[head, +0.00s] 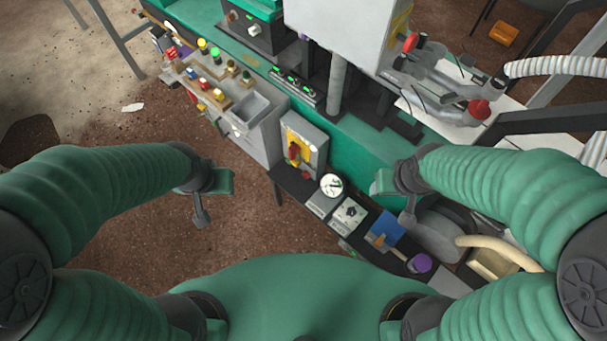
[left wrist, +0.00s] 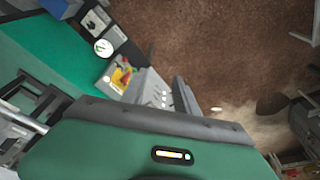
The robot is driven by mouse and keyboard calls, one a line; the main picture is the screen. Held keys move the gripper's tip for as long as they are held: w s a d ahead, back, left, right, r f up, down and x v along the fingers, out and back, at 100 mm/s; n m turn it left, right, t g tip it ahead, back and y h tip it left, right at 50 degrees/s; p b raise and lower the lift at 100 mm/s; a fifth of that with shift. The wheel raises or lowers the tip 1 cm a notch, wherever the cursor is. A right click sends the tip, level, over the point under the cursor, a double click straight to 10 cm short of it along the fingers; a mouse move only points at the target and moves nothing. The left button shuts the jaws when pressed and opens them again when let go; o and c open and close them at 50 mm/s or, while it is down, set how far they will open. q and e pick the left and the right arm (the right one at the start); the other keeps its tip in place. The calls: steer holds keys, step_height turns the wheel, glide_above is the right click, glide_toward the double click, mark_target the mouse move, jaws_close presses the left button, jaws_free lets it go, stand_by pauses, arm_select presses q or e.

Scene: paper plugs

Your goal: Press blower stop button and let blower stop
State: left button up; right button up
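A grey control panel (head: 215,88) with several coloured buttons and knobs stands at the upper left of the bench in the head view. A grey switch box (head: 303,143) with a yellow plate and red handle is to its right; it also shows in the left wrist view (left wrist: 118,76). I cannot tell which button is the blower stop. My left gripper (head: 203,212) hangs over the floor, left of the switch box and apart from it. My right gripper (head: 407,215) is near the bench's right part. Neither visibly holds anything; finger opening is unclear.
A round white gauge (head: 331,185), a blue panel (head: 390,226) and a purple knob (head: 421,263) line the bench's front edge. Grey pipes with red valves (head: 478,109) stand at the right. The brown floor (head: 160,225) at left is mostly clear.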

stand_by(0.3)
arm_select(q)
jaws_close()
steer(key=shift+f, duration=0.1)
stand_by(1.5)
